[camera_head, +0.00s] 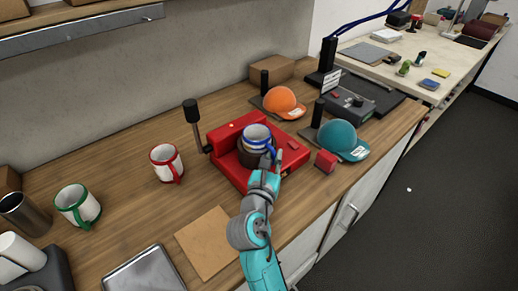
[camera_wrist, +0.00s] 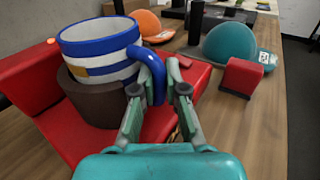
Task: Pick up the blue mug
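The blue mug (camera_wrist: 85,47) has blue and white stripes and a blue handle. It stands upright in a dark brown round holder (camera_wrist: 95,103) on a red machine (camera_head: 229,168). The mug (camera_head: 252,134) also shows in the head view, at the middle of the counter. My gripper (camera_wrist: 156,85) is at the mug's handle, with one finger on each side of it. The handle fills most of the gap between the fingers. Whether both pads press on it I cannot tell. The lower part of the mug is hidden by the holder.
A red-handled mug (camera_head: 165,163) and a green-handled mug (camera_head: 77,207) stand left on the wooden counter. An orange cap (camera_head: 284,102), a teal cap (camera_head: 341,138) and a small red block (camera_head: 326,161) are to the right. A brown sheet (camera_head: 208,244) lies in front.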

